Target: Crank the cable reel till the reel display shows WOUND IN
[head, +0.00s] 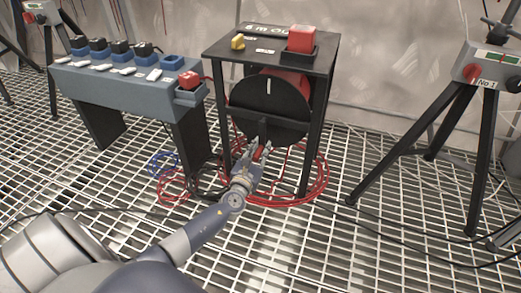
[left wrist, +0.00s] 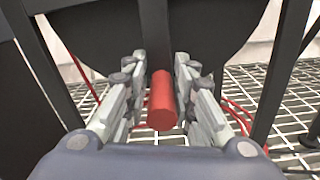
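The cable reel (head: 262,108) is a black disc with a white mark at its top, in a black frame stand. Its display (head: 266,30) on the stand's top is seen at a slant; it seems to read "8 m OU…", the end unclear. The red crank handle (left wrist: 162,102) points toward the left wrist camera, low on the reel's face. My left gripper (head: 262,148) is at the lower part of the reel. In the left wrist view its fingers (left wrist: 161,85) stand on both sides of the handle, with gaps showing. My right gripper is not in view.
The stand's top (head: 268,58) carries a red block (head: 301,39) and a yellow knob (head: 238,42). Red cable (head: 300,190) lies coiled on the grating below. A blue-grey bench (head: 130,85) stands left, a tripod (head: 478,120) right. Grating in front is mostly clear.

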